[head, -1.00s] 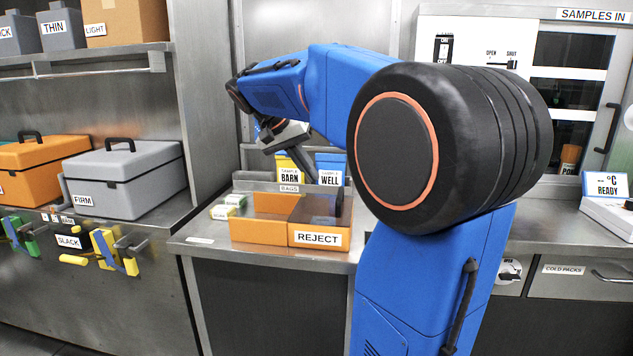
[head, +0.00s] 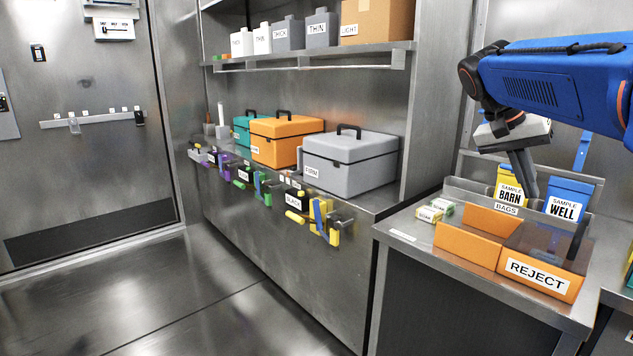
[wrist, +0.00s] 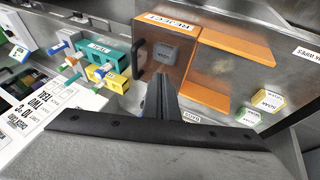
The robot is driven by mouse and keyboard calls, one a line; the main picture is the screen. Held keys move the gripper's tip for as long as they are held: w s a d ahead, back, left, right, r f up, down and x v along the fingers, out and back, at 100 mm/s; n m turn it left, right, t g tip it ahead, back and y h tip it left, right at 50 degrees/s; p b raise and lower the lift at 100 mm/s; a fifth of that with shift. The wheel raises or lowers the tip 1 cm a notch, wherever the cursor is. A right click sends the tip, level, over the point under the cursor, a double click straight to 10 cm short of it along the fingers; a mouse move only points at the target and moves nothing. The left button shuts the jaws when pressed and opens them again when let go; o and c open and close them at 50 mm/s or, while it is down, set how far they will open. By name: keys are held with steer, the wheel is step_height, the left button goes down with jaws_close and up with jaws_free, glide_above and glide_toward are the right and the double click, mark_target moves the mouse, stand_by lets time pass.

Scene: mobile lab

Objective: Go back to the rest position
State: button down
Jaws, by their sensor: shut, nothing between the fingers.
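My gripper (head: 522,172) hangs from my blue arm at the right of the head view, pointing down. Its fingers are together and hold nothing. It is above the back of the orange REJECT bin (head: 482,249), in front of the yellow SAMPLE BARN bag box (head: 509,183). In the wrist view the closed dark fingers (wrist: 168,97) point toward the REJECT bin (wrist: 211,92), with a grey block (wrist: 167,52) seen in its darker compartment. I cannot tell how much clearance lies between the fingertips and the bin.
A blue SAMPLE WELL box (head: 569,199) stands behind the bin. Grey (head: 352,163) and orange (head: 286,141) cases stand on the left counter. Coloured clamps (head: 325,221) hang on its front. The floor (head: 215,295) before it is clear.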

steer(key=s+a+f+n+t+y, duration=0.1)
steer(key=s+a+f+n+y, duration=0.1)
steer(key=s+a+f, duration=0.4)
steer(key=s+a+f+n+t+y, duration=0.2)
steer(key=s+a+f+n, duration=0.2)
steer(key=f, duration=0.7)
steer(key=s+a+f+n+t+y, duration=0.2)
steer(key=s+a+f+n, duration=0.2)
steer(key=s+a+f, duration=0.4)
steer(key=shift+s+a+f, duration=0.15)
steer(key=shift+s+f, duration=0.25)
